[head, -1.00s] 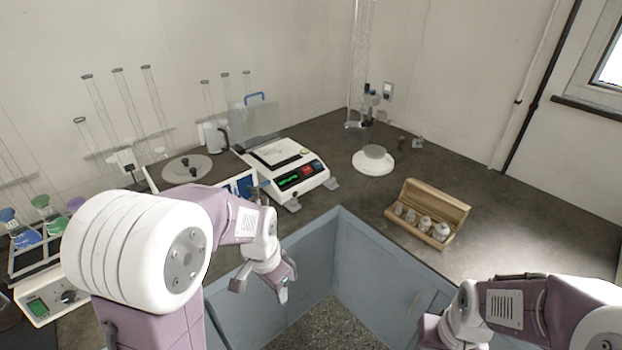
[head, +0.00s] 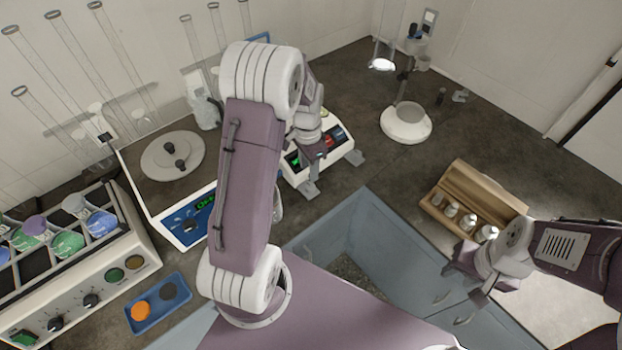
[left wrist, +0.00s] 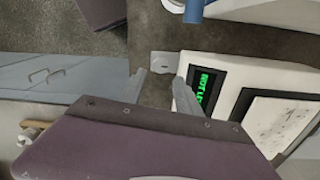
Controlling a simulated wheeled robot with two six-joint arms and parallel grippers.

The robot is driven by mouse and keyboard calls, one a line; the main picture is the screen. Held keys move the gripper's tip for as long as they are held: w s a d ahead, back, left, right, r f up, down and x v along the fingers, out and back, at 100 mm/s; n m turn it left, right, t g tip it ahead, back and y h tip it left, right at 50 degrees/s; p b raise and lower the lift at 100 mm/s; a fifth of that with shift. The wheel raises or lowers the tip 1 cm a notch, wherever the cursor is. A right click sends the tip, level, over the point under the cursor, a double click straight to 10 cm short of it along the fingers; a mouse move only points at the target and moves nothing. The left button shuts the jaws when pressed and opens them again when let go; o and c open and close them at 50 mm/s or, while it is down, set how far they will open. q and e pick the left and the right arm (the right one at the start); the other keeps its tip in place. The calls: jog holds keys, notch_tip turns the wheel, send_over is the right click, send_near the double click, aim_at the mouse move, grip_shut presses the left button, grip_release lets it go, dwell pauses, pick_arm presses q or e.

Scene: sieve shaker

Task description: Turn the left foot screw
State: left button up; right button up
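The white instrument (head: 336,146) has a green display and a red button in the head view, partly hidden by my left arm. In the left wrist view its display (left wrist: 205,88) reads "NOT LE...", the rest being cut off. The left foot screw, a small grey tab (head: 309,190), sticks out at its front left corner. It also shows in the left wrist view (left wrist: 161,64), between and just beyond my left fingertips. My left gripper (left wrist: 162,72) is open and empty; contact is not visible. My right gripper (head: 468,277) is open and empty, near the wooden box.
A second grey foot (head: 355,158) is at the instrument's front right. Left of it stands a white device with a round plate (head: 172,155). The wooden box (head: 437,208) holds metal weights. A white round-based stand (head: 406,124) is behind. A blue tray (head: 158,302) lies at front left.

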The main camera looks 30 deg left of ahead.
aim_at(310, 185)
pick_arm(q)
notch_tip(310, 185, down, 9)
jog(key=shift+w+d+r, duration=0.1)
jog(key=shift+r, duration=0.05)
grip_shut()
